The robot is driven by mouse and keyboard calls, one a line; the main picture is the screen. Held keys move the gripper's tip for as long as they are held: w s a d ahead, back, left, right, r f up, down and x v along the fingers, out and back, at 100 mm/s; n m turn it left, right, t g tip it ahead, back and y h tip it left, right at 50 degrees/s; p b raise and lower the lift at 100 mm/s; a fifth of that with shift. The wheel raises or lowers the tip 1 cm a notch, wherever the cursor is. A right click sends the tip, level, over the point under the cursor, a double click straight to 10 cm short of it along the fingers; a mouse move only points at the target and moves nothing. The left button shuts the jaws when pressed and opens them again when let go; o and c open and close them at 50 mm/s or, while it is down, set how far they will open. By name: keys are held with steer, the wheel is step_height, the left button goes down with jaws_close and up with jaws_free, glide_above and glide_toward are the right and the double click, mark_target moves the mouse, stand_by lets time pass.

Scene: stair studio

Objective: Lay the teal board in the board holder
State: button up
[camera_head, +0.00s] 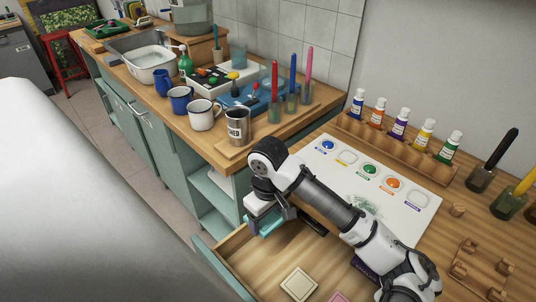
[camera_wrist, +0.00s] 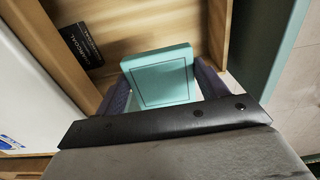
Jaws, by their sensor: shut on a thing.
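My gripper (camera_head: 268,214) is over the left part of the open drawer (camera_head: 236,249), shut on the teal board (camera_head: 265,226). In the wrist view the teal board (camera_wrist: 162,78) is a flat square with a thin dark outline, held between the two dark fingers. Its lower edge is hidden by the gripper body. A small wooden rack with pegs (camera_head: 482,266), which looks like the board holder, stands on the worktop at the lower right. It looks empty and is well apart from my gripper.
A cream board (camera_head: 299,283) and a pink board (camera_head: 340,297) lie in the drawer. A dark charcoal label (camera_wrist: 82,45) shows there too. A white paint sheet (camera_head: 330,163), a bottle rack (camera_head: 395,150) and brush jars (camera_head: 482,178) occupy the worktop. Mugs (camera_head: 203,115) stand further left.

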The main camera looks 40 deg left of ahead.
mark_target(268, 219)
steer(key=shift+r+p, duration=2.75)
steer(key=shift+r, duration=0.1)
steer(key=shift+f, duration=0.1)
